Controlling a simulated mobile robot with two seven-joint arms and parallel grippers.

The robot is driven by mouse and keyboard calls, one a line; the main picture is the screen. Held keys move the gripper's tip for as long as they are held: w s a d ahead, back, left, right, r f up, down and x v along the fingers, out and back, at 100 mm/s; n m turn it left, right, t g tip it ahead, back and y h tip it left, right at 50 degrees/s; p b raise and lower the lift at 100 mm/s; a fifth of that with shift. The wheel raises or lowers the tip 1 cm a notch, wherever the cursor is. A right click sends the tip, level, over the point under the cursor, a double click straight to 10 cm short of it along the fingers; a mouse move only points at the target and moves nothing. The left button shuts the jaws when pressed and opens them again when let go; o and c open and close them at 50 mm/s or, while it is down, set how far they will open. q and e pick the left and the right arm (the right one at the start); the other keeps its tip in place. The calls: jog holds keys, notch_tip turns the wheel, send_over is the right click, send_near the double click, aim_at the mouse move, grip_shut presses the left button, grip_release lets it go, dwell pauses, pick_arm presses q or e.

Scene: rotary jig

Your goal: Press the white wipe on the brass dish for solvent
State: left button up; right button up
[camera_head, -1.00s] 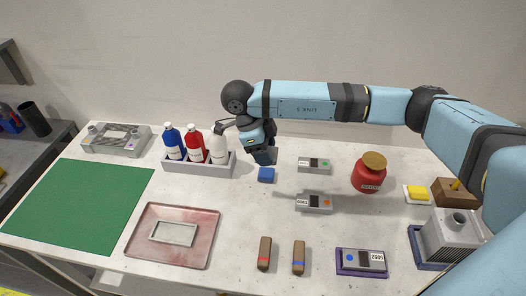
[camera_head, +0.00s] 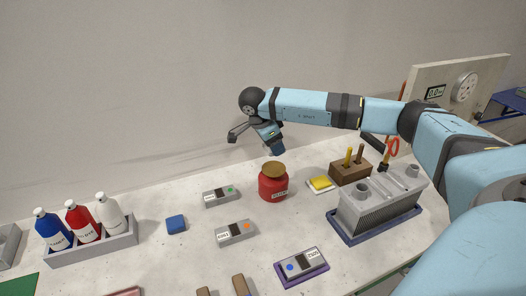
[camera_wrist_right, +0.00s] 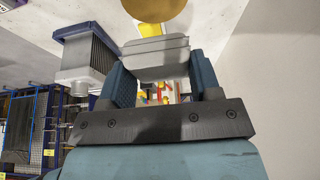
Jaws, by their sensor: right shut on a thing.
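The brass dish (camera_head: 274,169) is the round top of a red can (camera_head: 273,186) standing on the bench. It also shows at the top edge of the right wrist view (camera_wrist_right: 153,8). My right gripper (camera_head: 277,149) is above and just behind the dish, apart from it, pointing down. In the right wrist view its two blue fingers are shut on a pale grey-white layered pad, the white wipe (camera_wrist_right: 155,58). In the head view the wipe is hidden or too small to make out. My left gripper is not in view.
A blue block (camera_head: 176,224) and grey boxes (camera_head: 221,196) lie left of the can. A yellow pad (camera_head: 320,184), a wooden block (camera_head: 350,172) and a finned grey fixture (camera_head: 382,208) stand to the right. A rack of bottles (camera_head: 92,243) is at left.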

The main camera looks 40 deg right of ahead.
jog(key=b, duration=0.3)
send_over(276, 168)
jog(key=shift+w+a+f, duration=0.1)
jog(key=shift+a+f, duration=0.05)
jog(key=shift+f, duration=0.65)
jog(key=shift+w+a+f, duration=0.1)
jog(key=shift+a+f, duration=0.05)
jog(key=shift+f, duration=0.7)
jog(key=shift+w+a+f, duration=0.1)
jog(key=shift+a+f, duration=0.05)
jog(key=shift+f, duration=0.65)
jog(key=shift+f+b, duration=0.45)
jog(key=shift+f, duration=0.05)
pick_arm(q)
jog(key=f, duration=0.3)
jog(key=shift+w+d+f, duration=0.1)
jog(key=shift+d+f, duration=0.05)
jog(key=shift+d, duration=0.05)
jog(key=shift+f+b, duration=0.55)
pick_arm(e)
jog(key=shift+f, duration=1.15)
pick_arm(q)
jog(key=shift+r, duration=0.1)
pick_arm(e)
jog(key=shift+r, duration=0.1)
jog(key=shift+r+p, duration=2.35)
jog(key=shift+r, duration=1.1)
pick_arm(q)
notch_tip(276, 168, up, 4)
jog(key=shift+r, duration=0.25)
